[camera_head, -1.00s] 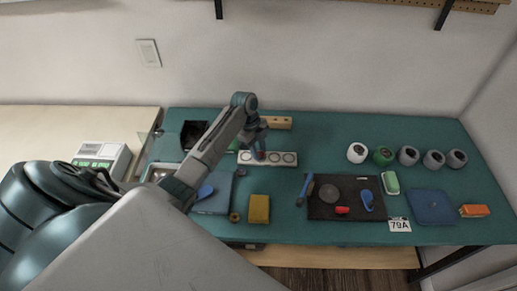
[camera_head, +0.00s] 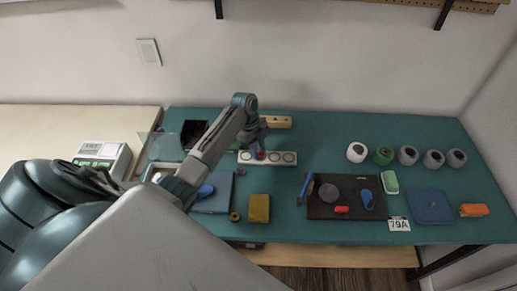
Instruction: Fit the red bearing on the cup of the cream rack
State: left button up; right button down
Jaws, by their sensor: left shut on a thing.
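The cream rack (camera_head: 275,162) is a pale strip with a row of round cups, lying at the back middle of the teal table. My left gripper (camera_head: 261,152) is over the rack, pointing down at one of its left cups. It is shut on the red bearing (camera_head: 261,156), of which only a small red patch shows at the fingertips. The gripper hides part of the rack's left side. I cannot tell whether the bearing touches the cup. My right gripper is not in view.
A wooden block (camera_head: 277,122) lies behind the rack. A black tray (camera_head: 345,211) with tools lies right of centre, with several spools (camera_head: 357,152) behind it. A yellow block (camera_head: 259,208) and a blue book-like item (camera_head: 214,200) lie in front.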

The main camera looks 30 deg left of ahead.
pick_arm(q)
jog(key=shift+s+f, duration=0.1)
dwell(0.4)
jog(key=o, duration=0.9)
jog(key=o, duration=0.4)
jog(key=shift+r+p, duration=3.4)
jog(key=shift+r, duration=0.15)
jog(key=shift+f, duration=0.15)
